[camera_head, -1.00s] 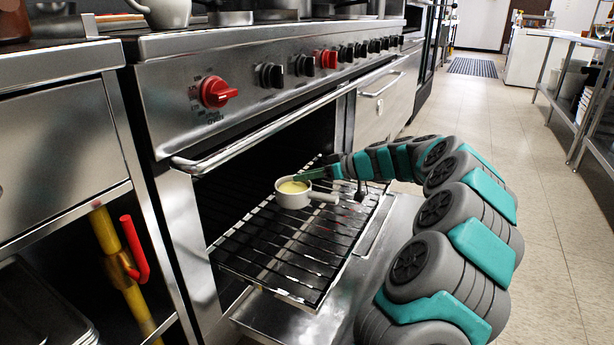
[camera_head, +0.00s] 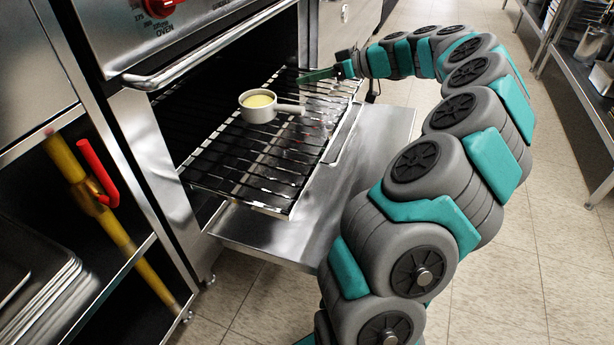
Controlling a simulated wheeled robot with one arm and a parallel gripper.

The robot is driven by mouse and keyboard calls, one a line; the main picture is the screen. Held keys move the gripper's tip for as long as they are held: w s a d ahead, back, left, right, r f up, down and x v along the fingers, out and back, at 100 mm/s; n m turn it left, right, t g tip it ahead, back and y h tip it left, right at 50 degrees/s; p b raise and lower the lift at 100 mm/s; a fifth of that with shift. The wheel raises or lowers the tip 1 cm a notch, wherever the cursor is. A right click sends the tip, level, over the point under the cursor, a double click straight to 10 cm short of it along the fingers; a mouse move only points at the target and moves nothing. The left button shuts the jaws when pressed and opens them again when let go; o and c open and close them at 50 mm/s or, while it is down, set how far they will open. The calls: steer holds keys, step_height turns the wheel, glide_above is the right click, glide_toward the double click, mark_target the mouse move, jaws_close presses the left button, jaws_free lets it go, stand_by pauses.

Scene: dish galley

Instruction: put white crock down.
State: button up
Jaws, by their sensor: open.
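The white crock (camera_head: 258,113) stands upright on the pulled-out oven rack (camera_head: 235,187), toward its far part. It is a small round pot with a short handle pointing right and something pale yellow inside. My gripper (camera_head: 316,75) is open, behind and to the right of the crock. A visible gap lies between its finger and the crock, and it holds nothing. The second finger is hard to make out.
The lowered oven door (camera_head: 266,240) lies below the rack. The oven handle bar (camera_head: 215,45) runs above the opening. A shelf with stacked trays (camera_head: 45,300) and a yellow pipe with a red lever (camera_head: 97,172) are at left. The tiled floor at right is clear.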

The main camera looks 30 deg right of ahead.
steer(key=s+a+r+n+g, duration=0.1)
steer(key=s+a+g, duration=0.15)
steer(key=a, duration=0.65)
steer(key=s+a+r+g, duration=0.1)
steer(key=s+a+g, duration=0.15)
steer(key=a, duration=0.65)
steer(key=s+a+f+g+h, duration=0.1)
steer(key=s+a+f+g, duration=0.3)
steer(key=s+a, duration=0.75)
steer(key=s+d+f+m+g+h, duration=0.1)
steer(key=s+f, duration=0.4)
steer(key=s, duration=0.7)
steer(key=s+d+f+m+g+h, duration=0.2)
steer(key=s+f+m+h, duration=0.3)
steer(key=s, duration=0.8)
steer(key=shift+s+d+m+h, duration=0.2)
steer(key=shift+d+m+h, duration=0.1)
steer(key=shift+d+h, duration=0.45)
